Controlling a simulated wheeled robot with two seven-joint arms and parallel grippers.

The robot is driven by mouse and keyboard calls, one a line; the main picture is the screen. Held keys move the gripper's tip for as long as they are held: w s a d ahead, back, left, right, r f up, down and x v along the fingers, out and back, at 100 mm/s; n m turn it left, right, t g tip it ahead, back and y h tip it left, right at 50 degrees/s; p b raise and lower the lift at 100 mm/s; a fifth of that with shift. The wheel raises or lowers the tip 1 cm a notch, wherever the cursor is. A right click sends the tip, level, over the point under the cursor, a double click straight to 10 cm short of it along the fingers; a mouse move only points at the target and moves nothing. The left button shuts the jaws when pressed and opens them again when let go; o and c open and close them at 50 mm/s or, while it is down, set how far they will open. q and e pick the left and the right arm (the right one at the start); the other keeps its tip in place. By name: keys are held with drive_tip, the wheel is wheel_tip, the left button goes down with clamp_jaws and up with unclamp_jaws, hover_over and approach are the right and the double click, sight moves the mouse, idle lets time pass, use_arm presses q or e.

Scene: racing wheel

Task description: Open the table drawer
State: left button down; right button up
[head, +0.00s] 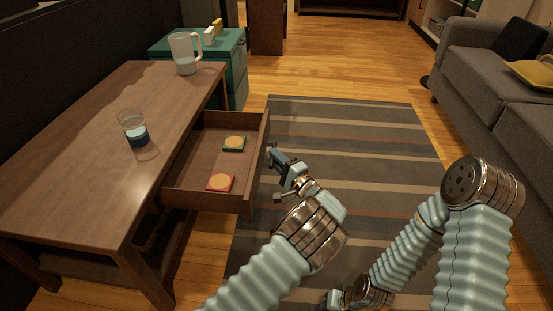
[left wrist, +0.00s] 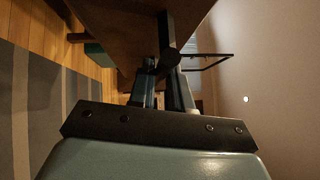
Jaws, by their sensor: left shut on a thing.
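The wooden table (head: 75,165) stands at the left, and its drawer (head: 188,187) is pulled out on the right side, with the inside showing. My left gripper (head: 276,158) is at the outer face of the drawer front, shut on the drawer's handle. In the left wrist view, my left gripper's fingers (left wrist: 163,85) close around the dark handle (left wrist: 169,58). The handle is mostly hidden in the head view. My right gripper (head: 338,301) is low at the bottom edge, away from the table; its jaw opening is too unclear to tell.
Inside the drawer lie a green-edged coaster (head: 234,144) and a red-edged coaster (head: 221,182). A glass (head: 134,128) and a pitcher (head: 185,52) stand on the table. A teal cabinet (head: 232,70) is behind it. A striped rug (head: 340,130) leaves free floor before the grey sofa (head: 480,60).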

use_arm(q)
drive_tip(key=shift+r, duration=0.1)
drive_tip(key=c, duration=1.1)
unclamp_jaws()
drive_tip(key=p+v, duration=0.1)
drive_tip(key=v, duration=1.3)
drive_tip(key=shift+a, duration=0.15)
